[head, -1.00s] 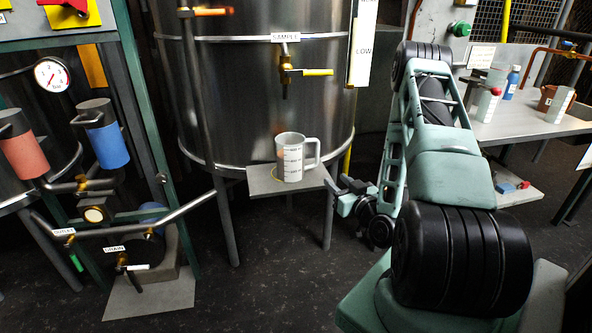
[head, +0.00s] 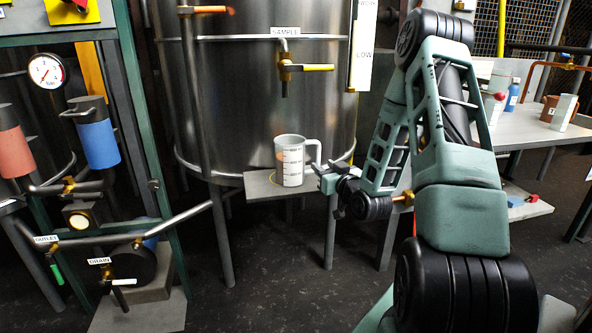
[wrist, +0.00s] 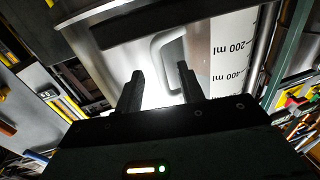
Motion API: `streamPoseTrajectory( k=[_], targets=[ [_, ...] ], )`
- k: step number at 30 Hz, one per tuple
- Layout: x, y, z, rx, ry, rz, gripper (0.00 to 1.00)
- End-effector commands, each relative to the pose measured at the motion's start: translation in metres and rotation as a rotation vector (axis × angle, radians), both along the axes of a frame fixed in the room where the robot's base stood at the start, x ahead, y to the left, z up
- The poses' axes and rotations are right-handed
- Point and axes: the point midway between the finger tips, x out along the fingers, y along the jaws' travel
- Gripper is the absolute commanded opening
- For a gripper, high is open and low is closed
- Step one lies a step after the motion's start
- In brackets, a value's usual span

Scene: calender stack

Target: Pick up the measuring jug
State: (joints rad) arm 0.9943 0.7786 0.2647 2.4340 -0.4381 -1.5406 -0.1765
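The measuring jug (head: 290,160) is a white cup with dark graduations and a handle on its right side. It stands upright on a small grey shelf (head: 258,190) in front of the steel tank. My gripper (head: 328,180) is just right of the jug, close to its handle. In the wrist view the jug (wrist: 228,62) shows its scale, and its handle (wrist: 163,62) lies just beyond my two dark fingers (wrist: 160,85).
The steel tank (head: 245,95) rises right behind the jug, with a sample tap (head: 286,68) above it. A workbench (head: 530,128) with bottles stands at the right. Pipes and a drain valve (head: 118,282) are at the lower left.

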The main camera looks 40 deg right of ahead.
Motion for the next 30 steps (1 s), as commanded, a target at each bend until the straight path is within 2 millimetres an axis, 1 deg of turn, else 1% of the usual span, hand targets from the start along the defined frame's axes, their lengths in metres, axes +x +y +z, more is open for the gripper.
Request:
streamPoseTrajectory(
  k=[1, 3, 8, 15, 17, 21, 26, 29, 30],
  targets=[
    [0.006, -0.002, 0.000, 0.000, -0.001, 0.000, 0.38],
    [0.011, -0.004, 0.000, 0.000, -0.001, -0.001, 0.38],
    [0.020, -0.008, -0.001, 0.000, 0.000, -0.001, 0.38],
    [0.053, -0.021, -0.002, -0.001, -0.002, -0.001, 0.38],
    [0.058, -0.023, -0.001, 0.000, -0.001, 0.000, 0.38],
    [0.063, -0.025, -0.001, 0.000, 0.000, -0.001, 0.38],
    [0.063, -0.025, -0.001, 0.000, 0.001, -0.001, 0.38],
    [0.063, -0.025, -0.001, 0.000, 0.001, -0.001, 0.13],
    [0.063, -0.025, -0.001, 0.000, 0.001, -0.001, 0.02]
  ],
)
